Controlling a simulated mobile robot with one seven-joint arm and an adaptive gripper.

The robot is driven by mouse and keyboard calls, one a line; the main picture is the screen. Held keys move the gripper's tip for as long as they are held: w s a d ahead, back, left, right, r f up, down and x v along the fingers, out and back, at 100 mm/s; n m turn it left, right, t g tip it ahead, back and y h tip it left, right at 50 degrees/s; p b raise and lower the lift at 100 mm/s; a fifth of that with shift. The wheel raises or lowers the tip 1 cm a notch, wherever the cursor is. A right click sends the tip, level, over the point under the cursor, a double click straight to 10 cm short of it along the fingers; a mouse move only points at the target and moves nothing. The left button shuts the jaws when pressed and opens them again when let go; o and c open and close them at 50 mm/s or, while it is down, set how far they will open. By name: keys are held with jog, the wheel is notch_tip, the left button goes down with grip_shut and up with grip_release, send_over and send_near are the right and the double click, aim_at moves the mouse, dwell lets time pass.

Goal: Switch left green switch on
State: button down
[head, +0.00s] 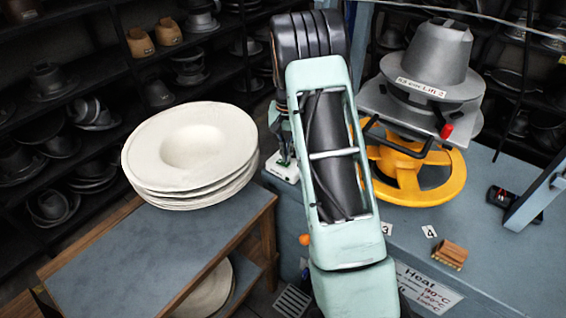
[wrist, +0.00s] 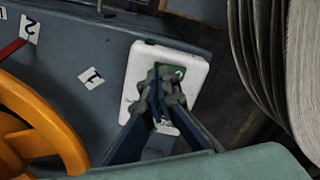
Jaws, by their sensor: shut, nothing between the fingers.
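A white switch plate (wrist: 190,68) is fixed on the blue-grey bench top, beside a label marked 1. A green switch part (wrist: 176,73) shows on it behind the fingertips. My gripper (wrist: 162,80) is shut and empty, with its fingertips over the green part. I cannot tell whether they touch it. The fingers hide much of the plate and switch, so the switch's position cannot be made out. In the head view the plate (head: 283,168) sits at the bench's left corner, with my gripper (head: 286,155) just above it, partly behind my arm.
A yellow wheel (head: 440,180) under a grey hat press (head: 430,85) stands right of my arm. A stack of cream hat blanks (head: 190,150) lies on a side table (head: 130,265) at left. A wooden block (head: 450,253) lies on the bench. Dark shelves line the back.

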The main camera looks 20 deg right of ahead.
aim_at(286, 164)
jog(key=shift+f+b, duration=0.6)
jog(key=shift+f, duration=0.4)
jog(key=shift+r, duration=0.1)
dwell(0.3)
jog(key=shift+r+p, duration=2.05)
jog(key=shift+r, duration=1.45)
